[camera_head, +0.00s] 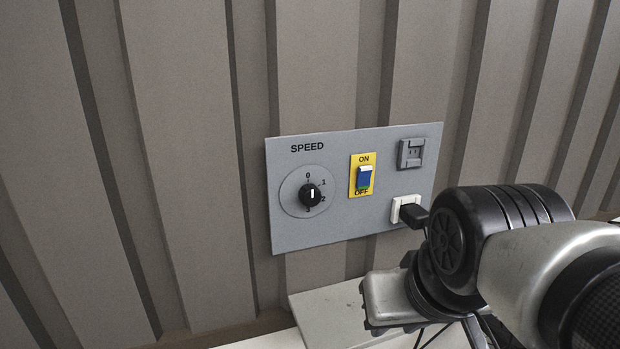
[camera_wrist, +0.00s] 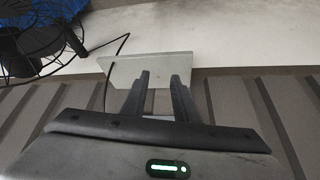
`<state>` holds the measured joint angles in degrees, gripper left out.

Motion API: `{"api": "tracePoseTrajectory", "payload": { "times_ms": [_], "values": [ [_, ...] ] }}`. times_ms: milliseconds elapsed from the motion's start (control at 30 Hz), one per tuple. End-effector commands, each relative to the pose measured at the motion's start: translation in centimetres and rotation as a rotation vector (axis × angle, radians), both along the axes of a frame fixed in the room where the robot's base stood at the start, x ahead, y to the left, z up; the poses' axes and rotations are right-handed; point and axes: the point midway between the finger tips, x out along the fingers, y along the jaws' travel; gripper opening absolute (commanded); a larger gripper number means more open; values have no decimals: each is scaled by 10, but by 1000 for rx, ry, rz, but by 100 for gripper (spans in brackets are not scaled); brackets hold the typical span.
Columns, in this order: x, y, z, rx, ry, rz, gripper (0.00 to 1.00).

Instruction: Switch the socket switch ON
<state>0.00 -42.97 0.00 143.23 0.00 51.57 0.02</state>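The socket switch (camera_head: 364,178) is a blue rocker on a yellow plate marked ON above and OFF below. It sits in the middle of a grey wall panel (camera_head: 340,221). The fingertips are not clear there.
The panel also bears a black SPEED knob (camera_head: 312,195) left of the switch, a grey outlet (camera_head: 411,153), and a black plug (camera_head: 414,215) in a white socket. A pale board (camera_head: 329,318) lies below. The space before the switch is clear.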

Motion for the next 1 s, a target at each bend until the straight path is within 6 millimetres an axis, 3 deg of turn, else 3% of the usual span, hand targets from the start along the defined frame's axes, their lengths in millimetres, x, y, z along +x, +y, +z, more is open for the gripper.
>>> {"api": "tracePoseTrajectory", "payload": {
  "times_ms": [33,133,233,400,600,800,1000],
  "values": [
    [1,0,1,6,-2,-7,17],
    [11,0,8,59,-15,-68,1],
    [34,-2,26,183,-42,-208,0],
    [85,-18,78,498,-96,-547,0],
    [130,-45,135,820,-137,-855,0],
    [146,-58,165,971,-148,-986,0],
    [148,-60,170,989,-149,-1000,0]
  ]
}}
